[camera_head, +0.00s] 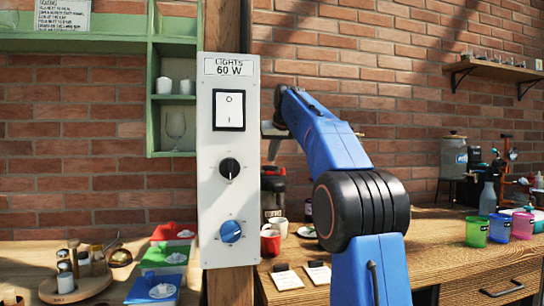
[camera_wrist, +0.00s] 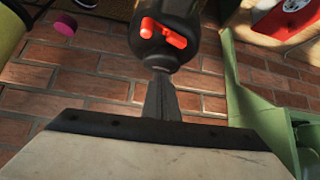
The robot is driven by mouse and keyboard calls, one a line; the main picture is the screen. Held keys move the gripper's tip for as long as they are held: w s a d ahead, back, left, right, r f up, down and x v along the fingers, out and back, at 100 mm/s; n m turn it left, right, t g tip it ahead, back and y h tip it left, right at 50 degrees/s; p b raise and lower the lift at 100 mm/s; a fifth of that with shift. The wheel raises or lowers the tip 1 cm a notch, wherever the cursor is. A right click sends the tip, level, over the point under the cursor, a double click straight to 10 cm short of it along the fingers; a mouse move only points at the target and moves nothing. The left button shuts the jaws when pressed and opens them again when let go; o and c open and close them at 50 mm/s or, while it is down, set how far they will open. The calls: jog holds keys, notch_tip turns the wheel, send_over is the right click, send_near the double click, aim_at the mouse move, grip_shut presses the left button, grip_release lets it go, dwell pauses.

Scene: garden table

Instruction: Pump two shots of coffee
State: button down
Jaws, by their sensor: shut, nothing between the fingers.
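A dark, pot-like coffee dispenser (camera_head: 273,184) with red parts stands on the wooden counter against the brick wall, just right of the white light panel. In the wrist view, a black rounded body (camera_wrist: 175,50) with red parts is at top centre; it appears to be the dispenser. My gripper (camera_head: 272,158) points down above the dispenser, its fingers together with nothing between them. In the wrist view the gripper (camera_wrist: 160,76) reaches the black body's near end; I cannot tell whether they touch. A red cup (camera_head: 270,243) and a white cup (camera_head: 279,227) stand below the dispenser.
The white light panel (camera_head: 228,190) on its wooden post stands close left. A green shelf (camera_head: 174,130) is on the wall. Small signs (camera_head: 287,278) lie on the counter front. Coloured cups (camera_head: 498,228) stand far right. My arm hides part of the counter.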

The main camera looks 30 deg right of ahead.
jog(key=shift+f, duration=1.2)
jog(key=shift+r, duration=0.15)
dwell(0.8)
jog(key=shift+r, duration=1)
jog(key=shift+f, duration=1)
dwell(1.3)
jog(key=shift+r, duration=1)
dwell(0.5)
jog(key=shift+r, duration=3)
